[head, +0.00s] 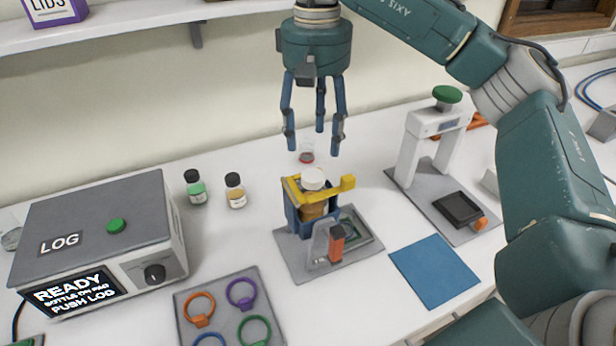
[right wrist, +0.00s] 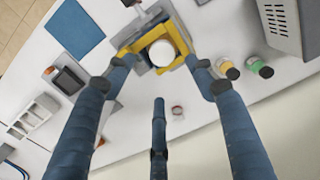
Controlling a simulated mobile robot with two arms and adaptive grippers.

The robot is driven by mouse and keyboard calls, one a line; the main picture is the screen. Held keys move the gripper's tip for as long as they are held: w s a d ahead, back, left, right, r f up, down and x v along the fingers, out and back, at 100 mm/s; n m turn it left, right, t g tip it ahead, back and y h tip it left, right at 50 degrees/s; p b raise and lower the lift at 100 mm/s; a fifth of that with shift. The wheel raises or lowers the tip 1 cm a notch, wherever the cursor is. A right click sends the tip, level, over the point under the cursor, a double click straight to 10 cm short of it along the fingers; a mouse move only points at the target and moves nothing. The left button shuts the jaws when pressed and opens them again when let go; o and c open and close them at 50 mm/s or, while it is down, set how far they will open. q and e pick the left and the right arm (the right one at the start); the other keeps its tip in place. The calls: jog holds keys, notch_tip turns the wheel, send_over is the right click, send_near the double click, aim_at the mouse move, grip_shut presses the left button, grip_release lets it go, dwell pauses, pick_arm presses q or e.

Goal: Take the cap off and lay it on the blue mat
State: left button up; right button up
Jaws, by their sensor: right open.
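The white cap (head: 313,179) sits on a bottle with amber contents (head: 313,210). The bottle stands upright in a blue and yellow clamp holder (head: 292,214) on a grey base plate. The cap also shows in the right wrist view (right wrist: 162,53), from above. My right gripper (head: 318,143) hangs above the cap, three fingers spread, open and empty, not touching it. Its fingers (right wrist: 160,75) frame the cap in the right wrist view. The blue mat (head: 434,271) lies bare to the right of the holder. My left gripper is not in view.
Two dark-capped bottles, green (head: 195,188) and amber (head: 235,191), stand left of the holder. A small container with red contents (head: 306,152) is behind it. A grey LOG box (head: 95,225) is at left, a tray of colored rings (head: 222,285) in front, a white press (head: 438,135) at right.

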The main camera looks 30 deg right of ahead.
aim_at(312, 175)
jog(key=f, duration=0.3)
jog(key=shift+s, duration=0.35)
jog(key=shift+w+f+p, duration=0.1)
jog(key=shift+f+p, duration=0.1)
jog(key=shift+p, duration=0.2)
jog(key=f, duration=0.1)
jog(key=f+p, duration=0.1)
jog(key=f, duration=0.1)
jog(key=f+p, duration=0.1)
jog(key=shift+w+a+f, duration=0.2)
jog(key=shift+a, duration=0.05)
jog(key=shift+f+p, duration=0.3)
jog(key=shift+w, duration=0.1)
jog(key=shift+c, duration=1)
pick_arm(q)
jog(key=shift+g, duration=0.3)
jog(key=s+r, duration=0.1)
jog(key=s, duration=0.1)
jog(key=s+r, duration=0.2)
pick_arm(e)
jog(key=c, duration=0.6)
